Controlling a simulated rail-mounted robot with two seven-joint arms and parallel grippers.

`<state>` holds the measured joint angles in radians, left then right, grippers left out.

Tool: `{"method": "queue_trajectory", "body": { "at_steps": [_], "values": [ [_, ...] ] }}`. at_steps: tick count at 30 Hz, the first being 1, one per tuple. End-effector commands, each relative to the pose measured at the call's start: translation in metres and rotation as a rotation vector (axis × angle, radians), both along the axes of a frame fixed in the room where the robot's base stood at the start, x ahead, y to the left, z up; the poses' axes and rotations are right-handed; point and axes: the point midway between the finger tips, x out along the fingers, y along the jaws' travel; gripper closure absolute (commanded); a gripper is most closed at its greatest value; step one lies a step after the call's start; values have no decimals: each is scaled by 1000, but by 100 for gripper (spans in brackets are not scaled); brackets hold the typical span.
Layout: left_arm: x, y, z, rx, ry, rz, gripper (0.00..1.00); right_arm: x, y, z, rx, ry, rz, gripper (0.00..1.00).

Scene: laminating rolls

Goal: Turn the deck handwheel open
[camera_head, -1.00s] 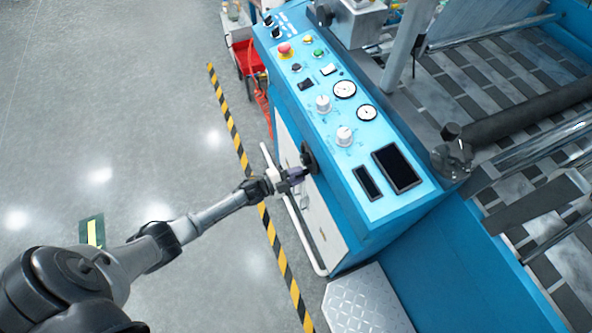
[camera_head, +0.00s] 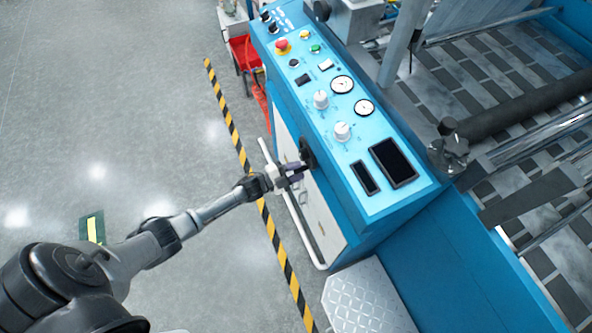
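A small black handwheel (camera_head: 308,154) sticks out from the left side face of the blue console, just under its top panel. My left gripper (camera_head: 297,170) is at this wheel, with its fingers at or against the wheel's lower part. The fingers are small and dark here, so I cannot tell whether they are closed on the rim. A second, metal handwheel with a black knob (camera_head: 449,155) is at the right edge of the console top, well away from my gripper. My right gripper is not in view.
The blue console (camera_head: 390,205) carries dials, knobs, buttons and a dark screen. A white rail (camera_head: 295,215) runs along its left side, under my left gripper. A metal step plate (camera_head: 365,300) lies below. The grey floor to the left is mostly clear beyond the striped tape (camera_head: 232,125).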

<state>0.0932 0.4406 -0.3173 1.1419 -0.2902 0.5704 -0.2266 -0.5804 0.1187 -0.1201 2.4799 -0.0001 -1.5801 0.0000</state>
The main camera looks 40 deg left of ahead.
Motion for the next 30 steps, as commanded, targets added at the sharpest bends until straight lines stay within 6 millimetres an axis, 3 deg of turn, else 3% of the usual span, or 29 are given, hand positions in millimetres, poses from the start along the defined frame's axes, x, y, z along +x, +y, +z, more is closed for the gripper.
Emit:
{"method": "queue_trajectory", "body": {
  "at_steps": [8, 21, 30],
  "values": [
    [-8, 4, 0, 1, 2, 1, 66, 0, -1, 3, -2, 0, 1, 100],
    [-81, 42, 0, 2, 4, 1, 66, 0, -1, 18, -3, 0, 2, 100],
    [-115, 59, 0, -1, 1, 1, 66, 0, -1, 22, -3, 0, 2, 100]
  ]
}}
